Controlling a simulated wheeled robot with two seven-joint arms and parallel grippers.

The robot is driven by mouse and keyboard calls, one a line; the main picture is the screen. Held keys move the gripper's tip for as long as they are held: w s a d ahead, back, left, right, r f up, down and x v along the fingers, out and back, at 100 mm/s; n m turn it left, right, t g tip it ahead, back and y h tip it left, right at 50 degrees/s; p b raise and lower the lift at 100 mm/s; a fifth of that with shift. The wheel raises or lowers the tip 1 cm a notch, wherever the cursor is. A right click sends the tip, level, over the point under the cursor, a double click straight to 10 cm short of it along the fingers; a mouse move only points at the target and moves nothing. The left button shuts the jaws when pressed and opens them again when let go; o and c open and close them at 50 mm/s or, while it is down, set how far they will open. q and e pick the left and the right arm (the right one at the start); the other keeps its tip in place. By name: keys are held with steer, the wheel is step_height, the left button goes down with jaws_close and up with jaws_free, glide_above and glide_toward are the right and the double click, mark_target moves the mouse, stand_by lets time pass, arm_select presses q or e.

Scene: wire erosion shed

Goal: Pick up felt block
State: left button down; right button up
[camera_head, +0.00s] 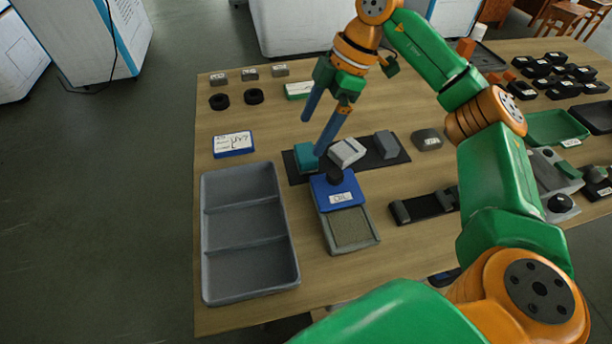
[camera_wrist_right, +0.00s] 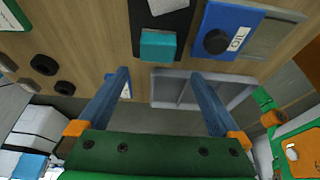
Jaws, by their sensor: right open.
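Three blocks sit on a black mat (camera_head: 370,160): a teal block (camera_head: 305,156) at its left end, a pale grey-white block (camera_head: 346,151) in the middle and a darker grey block (camera_head: 386,144) to the right. The teal one looks like the felt block, though its material is hard to tell. My right gripper (camera_head: 314,136) is open and empty, its two blue fingers reaching down near the teal block. In the right wrist view, the teal block (camera_wrist_right: 159,45) shows just beyond and between the open fingertips (camera_wrist_right: 161,75). My left gripper is out of view.
A blue-lidded OIL box (camera_head: 334,188) with a black knob stands close in front of the mat. A grey divided tray (camera_head: 244,216) lies at the left. A blue-edged label card (camera_head: 233,144) and black rings (camera_head: 254,97) lie behind it.

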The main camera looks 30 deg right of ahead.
mark_target(305, 151)
steer(key=x, duration=0.2)
steer(key=d+x, duration=0.1)
steer(key=x, duration=0.4)
steer(key=shift+w+f, duration=0.15)
steer(key=shift+f, duration=0.4)
steer(key=c, duration=1.4)
steer(key=shift+o, duration=0.2)
steer(key=shift+r, duration=0.35)
step_height(305, 151, up, 3)
steer(key=shift+d+r, duration=0.1)
steer(key=shift+d, duration=0.05)
steer(key=s+d+r, duration=0.4)
steer(key=s+r, duration=0.5)
steer(key=s, duration=0.4)
steer(key=shift+s+b, duration=0.25)
steer(key=shift+b, duration=0.05)
